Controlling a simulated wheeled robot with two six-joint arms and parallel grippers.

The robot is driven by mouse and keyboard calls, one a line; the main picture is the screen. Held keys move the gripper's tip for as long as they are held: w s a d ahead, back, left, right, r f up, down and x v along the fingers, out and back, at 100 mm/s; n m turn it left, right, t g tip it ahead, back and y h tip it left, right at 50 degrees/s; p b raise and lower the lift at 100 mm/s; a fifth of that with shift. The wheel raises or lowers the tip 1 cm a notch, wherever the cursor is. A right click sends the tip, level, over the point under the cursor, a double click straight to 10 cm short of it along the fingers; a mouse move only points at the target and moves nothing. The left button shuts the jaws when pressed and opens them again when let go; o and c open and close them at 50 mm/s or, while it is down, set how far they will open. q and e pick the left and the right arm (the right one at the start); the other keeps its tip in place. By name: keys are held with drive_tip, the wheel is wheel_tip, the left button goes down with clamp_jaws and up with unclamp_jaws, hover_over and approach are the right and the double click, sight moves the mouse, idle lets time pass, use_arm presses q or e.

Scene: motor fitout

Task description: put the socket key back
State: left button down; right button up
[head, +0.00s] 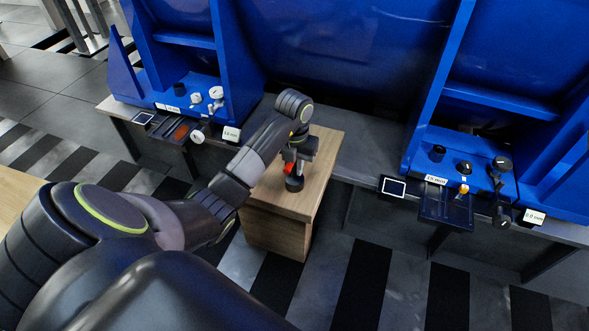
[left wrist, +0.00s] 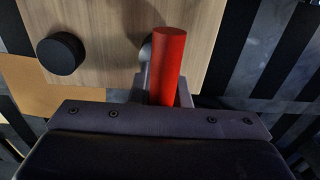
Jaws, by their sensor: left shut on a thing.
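The socket key shows as a red cylindrical handle (left wrist: 169,62) in the left wrist view, between the fingers of my left gripper (left wrist: 163,90). A small red part of the key (head: 288,169) also shows in the head view. My left gripper (head: 294,160) is shut on it, over the top of a wooden stand (head: 320,160). The key's lower end is mostly hidden, and I cannot tell whether it touches the stand. A short black round piece (left wrist: 61,54) is on the stand, left of the key in the left wrist view. My right gripper is not in view.
A grey bench (head: 365,155) runs behind the stand, with blue machine frames (head: 340,45) on it. Small fittings, labels and dark trays (head: 445,207) sit at its left and right parts. The striped floor (head: 390,280) in front is clear.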

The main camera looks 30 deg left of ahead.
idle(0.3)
use_arm(q)
drive_tip(key=shift+f, duration=0.2)
drive_tip(key=c, duration=1.4)
unclamp_jaws()
drive_tip(key=shift+o, duration=0.2)
drive_tip(key=shift+r, duration=0.15)
